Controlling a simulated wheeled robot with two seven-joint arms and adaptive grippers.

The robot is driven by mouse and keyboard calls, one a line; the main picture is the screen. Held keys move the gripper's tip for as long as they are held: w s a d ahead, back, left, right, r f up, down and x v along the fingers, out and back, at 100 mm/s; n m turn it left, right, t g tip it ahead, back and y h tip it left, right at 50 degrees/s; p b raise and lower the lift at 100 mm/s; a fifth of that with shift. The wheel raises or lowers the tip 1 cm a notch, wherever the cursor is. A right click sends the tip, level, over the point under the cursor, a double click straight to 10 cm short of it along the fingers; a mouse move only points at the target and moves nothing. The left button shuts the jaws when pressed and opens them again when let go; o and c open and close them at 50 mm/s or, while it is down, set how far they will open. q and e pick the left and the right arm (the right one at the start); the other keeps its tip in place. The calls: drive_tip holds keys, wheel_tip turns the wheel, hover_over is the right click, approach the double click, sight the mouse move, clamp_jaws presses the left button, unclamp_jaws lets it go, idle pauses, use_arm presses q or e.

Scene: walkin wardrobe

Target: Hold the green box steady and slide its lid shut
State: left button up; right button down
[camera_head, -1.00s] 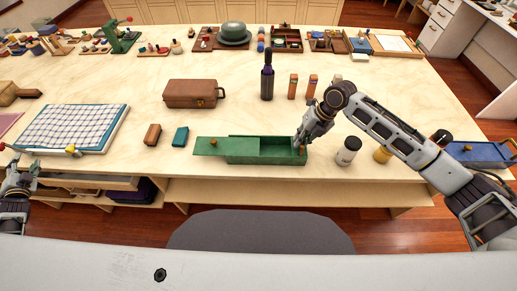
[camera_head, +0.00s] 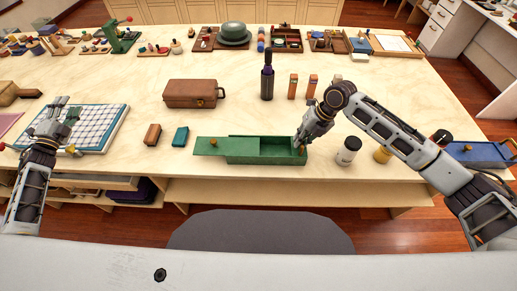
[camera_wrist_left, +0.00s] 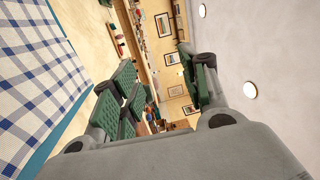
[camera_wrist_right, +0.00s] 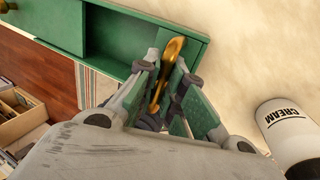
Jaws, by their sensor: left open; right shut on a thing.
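The green box (camera_head: 270,158) lies along the front of the table. Its green lid (camera_head: 224,139) is slid out to the left, past the box's left end, and the right part of the box is open. A brass knob (camera_head: 213,144) stands on the lid. My right gripper (camera_head: 301,144) is at the box's right end. In the right wrist view, its fingers (camera_wrist_right: 168,92) are shut on a brass handle (camera_wrist_right: 170,62) at that end. My left gripper (camera_head: 62,108) is open and empty above the checked cloth board, well left of the lid.
The checked board (camera_head: 100,118) lies at left. A white cream jar (camera_head: 348,152) stands right of the box. A brown case (camera_head: 193,94) and dark bottle (camera_head: 267,80) stand further back.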

use_arm(q)
drive_tip(key=w+d+r+m+g+h, duration=0.25)
drive_tip(key=d+m+h, duration=0.3)
drive_tip(key=d, duration=0.65)
drive_tip(key=w+d+r+m+g+h, duration=0.1)
drive_tip(key=w+d+m+g+h, duration=0.4)
drive_tip(key=d, duration=0.7)
drive_tip(key=w+d+r+m+g+h, duration=0.15)
drive_tip(key=d+m+h, duration=0.25)
drive_tip(key=d+m, duration=0.55)
drive_tip(key=s+d+m+g, duration=0.2)
drive_tip(key=d+m+g, duration=0.1)
drive_tip(key=d, duration=0.6)
drive_tip(key=s+d+m+g, duration=0.2)
drive_tip(key=d+m+g, duration=0.15)
drive_tip(key=d, duration=0.55)
drive_tip(key=m+g+y, duration=0.4)
drive_tip(key=m+y, duration=0.7)
drive_tip(key=y, duration=0.3)
hover_over(213, 141)
drive_tip(key=shift+n, duration=0.25)
drive_tip(key=shift+w+f, duration=0.1)
drive_tip(key=shift+f, duration=3.35)
drive_tip(key=shift+f, duration=0.15)
drive_tip(key=shift+f, duration=4.85)
